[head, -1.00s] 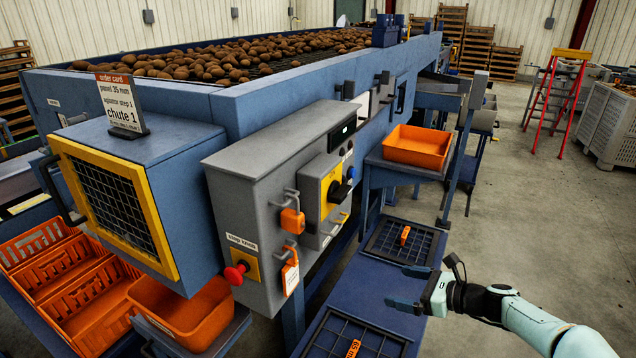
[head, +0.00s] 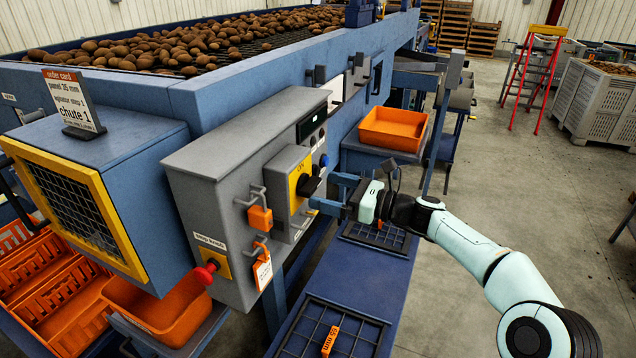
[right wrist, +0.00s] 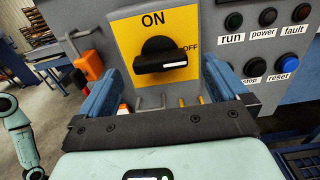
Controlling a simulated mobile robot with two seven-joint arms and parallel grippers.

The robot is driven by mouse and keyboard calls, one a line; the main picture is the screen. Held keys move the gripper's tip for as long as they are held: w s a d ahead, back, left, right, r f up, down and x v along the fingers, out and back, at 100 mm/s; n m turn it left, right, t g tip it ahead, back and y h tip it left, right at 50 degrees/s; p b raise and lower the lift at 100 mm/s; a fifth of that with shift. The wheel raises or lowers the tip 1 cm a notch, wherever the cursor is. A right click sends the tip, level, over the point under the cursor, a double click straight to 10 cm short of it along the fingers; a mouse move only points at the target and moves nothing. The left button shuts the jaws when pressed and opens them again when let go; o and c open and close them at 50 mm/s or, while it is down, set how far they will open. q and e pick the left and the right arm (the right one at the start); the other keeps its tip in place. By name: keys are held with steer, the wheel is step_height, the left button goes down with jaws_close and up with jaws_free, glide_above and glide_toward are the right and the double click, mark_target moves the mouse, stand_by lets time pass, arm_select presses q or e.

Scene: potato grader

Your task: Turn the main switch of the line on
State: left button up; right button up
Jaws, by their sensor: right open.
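The main switch is a black rotary handle (head: 309,186) on a yellow plate (head: 295,180), on the side of a grey control box. In the right wrist view the black handle (right wrist: 162,60) lies level, toward the OFF mark at its right. ON is printed above it. My right gripper (head: 328,192) is open and points at the switch. In the right wrist view its blue fingers (right wrist: 163,80) stand left and right of the handle, apart from it. My left gripper is not in view.
Beside the switch are an orange padlock (head: 260,218), a hanging tag (head: 263,270) and a red stop knob (head: 206,273). Indicator lamps and a blue reset button (right wrist: 284,63) sit right of it. An orange tray (head: 393,130) stands behind my gripper.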

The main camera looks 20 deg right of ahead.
mark_target(316, 187)
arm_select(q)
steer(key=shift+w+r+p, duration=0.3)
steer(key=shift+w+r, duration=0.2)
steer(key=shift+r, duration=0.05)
arm_select(e)
steer(key=shift+x, duration=1.65)
steer(key=c, duration=1.1)
steer(key=shift+o, duration=0.2)
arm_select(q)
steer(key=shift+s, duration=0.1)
